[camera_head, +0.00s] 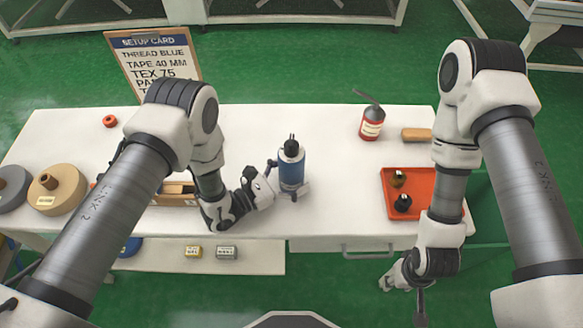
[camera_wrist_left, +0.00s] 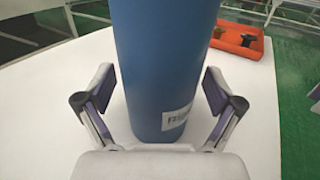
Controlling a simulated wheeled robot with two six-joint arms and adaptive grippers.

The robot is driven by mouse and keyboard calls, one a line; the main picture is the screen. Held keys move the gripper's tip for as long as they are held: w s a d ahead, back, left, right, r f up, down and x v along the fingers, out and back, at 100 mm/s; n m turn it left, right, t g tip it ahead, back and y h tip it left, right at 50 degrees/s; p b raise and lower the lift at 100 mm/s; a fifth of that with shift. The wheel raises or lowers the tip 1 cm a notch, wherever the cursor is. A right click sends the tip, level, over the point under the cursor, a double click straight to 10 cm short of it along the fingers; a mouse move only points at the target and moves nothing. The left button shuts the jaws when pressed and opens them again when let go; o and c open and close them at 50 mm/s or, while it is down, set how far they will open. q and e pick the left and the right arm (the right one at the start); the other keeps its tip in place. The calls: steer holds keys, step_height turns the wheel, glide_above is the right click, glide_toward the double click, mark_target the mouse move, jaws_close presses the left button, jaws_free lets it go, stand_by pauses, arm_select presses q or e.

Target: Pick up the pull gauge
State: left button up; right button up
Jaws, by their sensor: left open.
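I cannot tell for certain which thing is the pull gauge. A blue cylinder with a black top (camera_head: 291,168) stands upright on the white table (camera_head: 330,215). My left gripper (camera_head: 287,180) is open, with one finger on each side of the cylinder. In the left wrist view, the cylinder (camera_wrist_left: 165,60) stands between the spread fingers, with visible gaps at both sides and a small white label low on its front. Its top is out of that view. My right gripper (camera_head: 402,276) hangs beyond the table's front edge; its finger opening is unclear.
An orange tray (camera_head: 391,211) with two dark-topped items lies at the right. A red can with a spout (camera_head: 371,123) and a tan block (camera_head: 416,135) stand behind it. Tape rolls (camera_head: 58,188) lie at the left. A setup card (camera_head: 153,55) stands at the back.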

mark_target(293, 169)
arm_select(q)
steer(key=c, duration=1.7)
jaws_close()
steer(key=shift+r, duration=0.1)
steer(key=shift+r, duration=0.5)
steer(key=shift+s+r+b, duration=0.2)
steer(key=shift+r, duration=0.35)
steer(key=shift+s+r+b, duration=0.15)
steer(key=shift+s+r, duration=0.05)
steer(key=shift+r, duration=0.35)
steer(key=s, duration=0.6)
steer(key=s+r+b, duration=0.1)
steer(key=s, duration=0.3)
steer(key=s+p, duration=0.1)
steer(key=p, duration=0.2)
steer(key=s+p, duration=0.2)
steer(key=p, duration=0.1)
steer(key=s+p, duration=0.2)
steer(key=p, duration=0.1)
steer(key=shift+r, duration=0.3)
